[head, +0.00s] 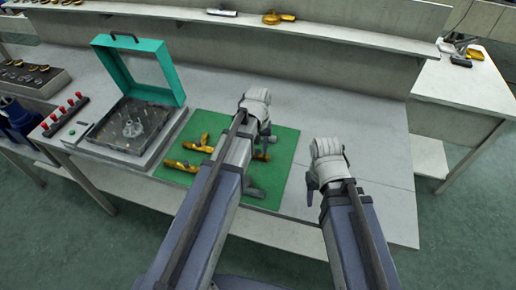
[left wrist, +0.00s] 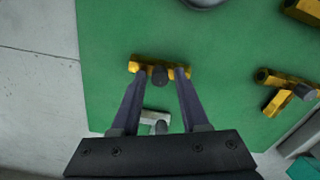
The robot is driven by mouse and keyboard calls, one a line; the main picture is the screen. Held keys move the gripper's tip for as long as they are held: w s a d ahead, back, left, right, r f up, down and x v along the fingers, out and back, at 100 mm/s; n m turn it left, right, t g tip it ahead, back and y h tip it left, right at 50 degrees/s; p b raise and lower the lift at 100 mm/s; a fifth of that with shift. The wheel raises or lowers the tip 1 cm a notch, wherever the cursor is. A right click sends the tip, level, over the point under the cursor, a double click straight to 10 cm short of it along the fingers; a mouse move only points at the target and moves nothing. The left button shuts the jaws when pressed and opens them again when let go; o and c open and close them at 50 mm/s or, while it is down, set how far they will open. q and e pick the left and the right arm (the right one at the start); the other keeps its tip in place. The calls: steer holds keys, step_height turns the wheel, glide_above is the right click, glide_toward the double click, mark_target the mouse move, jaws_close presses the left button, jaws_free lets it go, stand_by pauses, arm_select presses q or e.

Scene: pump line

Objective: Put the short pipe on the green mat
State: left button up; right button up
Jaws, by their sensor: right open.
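The green mat (head: 285,170) lies on the grey bench, under my left arm. A brass piece with a dark stub (left wrist: 160,68) lies on it below my left gripper (left wrist: 161,78); its end also shows in the head view (head: 262,156). The left fingers are apart, and their tips overlap the piece's two ends in the left wrist view. A silver-grey piece (left wrist: 156,117) lies between the fingers, further back on the mat. I cannot tell which piece is the short pipe. My right gripper (head: 314,188) is open and empty right of the mat.
Other brass fittings (head: 198,143) (head: 180,166) lie on the mat's left part. A grey part (head: 254,192) is near its front. A fixture box with a raised teal lid (head: 178,78) stands left. The bench right of the mat (head: 385,150) is clear.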

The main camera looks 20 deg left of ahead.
mark_target(258, 151)
arm_select(q)
steer(key=shift+o, duration=0.6)
steer(key=shift+r, duration=0.15)
arm_select(e)
steer(key=shift+r, duration=0.1)
arm_select(q)
step_height(258, 151, up, 12)
steer(key=p, duration=1.2)
steer(key=s+d+m+y, duration=0.1)
steer(key=s+d+m, duration=0.6)
steer(key=s+d, duration=0.3)
steer(key=s, duration=0.4)
steer(key=shift+s+d, duration=0.15)
steer(key=shift+d, duration=0.1)
arm_select(e)
step_height(258, 151, up, 12)
arm_select(q)
steer(key=shift+r, duration=0.1)
